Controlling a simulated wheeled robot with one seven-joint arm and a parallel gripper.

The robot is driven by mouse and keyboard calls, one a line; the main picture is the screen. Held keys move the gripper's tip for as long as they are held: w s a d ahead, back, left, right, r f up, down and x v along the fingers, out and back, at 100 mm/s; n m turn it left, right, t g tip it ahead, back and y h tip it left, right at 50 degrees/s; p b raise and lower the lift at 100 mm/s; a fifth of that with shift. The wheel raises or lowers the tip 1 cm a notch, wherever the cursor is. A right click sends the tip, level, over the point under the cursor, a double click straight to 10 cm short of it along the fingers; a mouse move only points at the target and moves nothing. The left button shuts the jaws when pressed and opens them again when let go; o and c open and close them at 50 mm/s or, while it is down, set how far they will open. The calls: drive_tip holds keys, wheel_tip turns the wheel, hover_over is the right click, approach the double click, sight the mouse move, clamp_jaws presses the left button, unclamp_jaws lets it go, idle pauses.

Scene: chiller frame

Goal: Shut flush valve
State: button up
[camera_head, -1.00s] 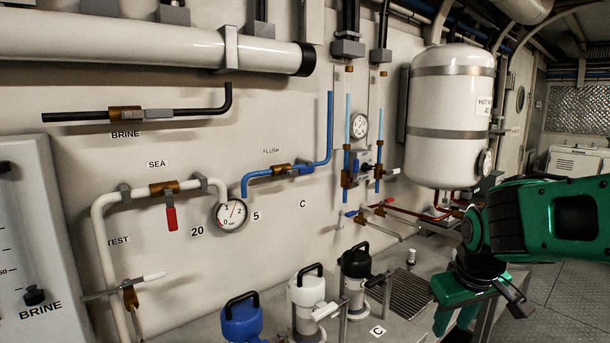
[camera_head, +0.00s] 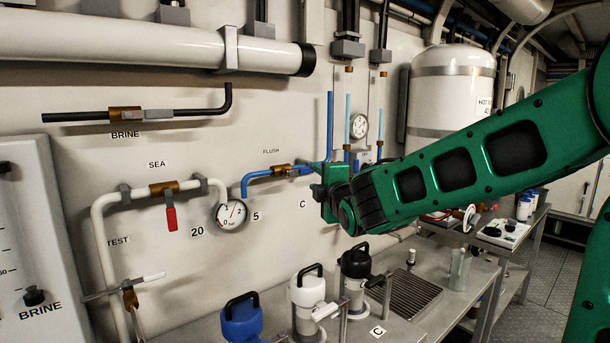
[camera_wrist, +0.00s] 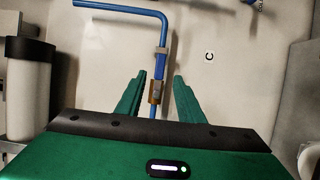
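The flush valve (camera_head: 282,170) is a brass body on the thin blue pipe, under the FLUSH label (camera_head: 271,151). Its blue handle (camera_head: 300,171) lies along the pipe. In the wrist view the brass body (camera_wrist: 155,92) and blue handle (camera_wrist: 159,67) appear between my fingers. My green gripper (camera_head: 328,190) is at the right end of the handle in the head view, partly hiding the pipe there. In the wrist view my gripper (camera_wrist: 159,78) is open, with a gap on both sides of the valve. No contact is visible.
A pressure gauge (camera_head: 231,214) and the sea valve with red handle (camera_head: 171,217) are left of the flush valve. A large white pipe (camera_head: 140,40) runs above. Pump-topped containers (camera_head: 307,290) stand on the bench below. The wall around the C label (camera_wrist: 209,57) is clear.

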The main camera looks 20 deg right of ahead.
sight(307, 172)
drive_tip(key=w, duration=1)
drive_tip(key=shift+d, duration=0.15)
drive_tip(key=shift+f, duration=0.1)
clamp_jaws()
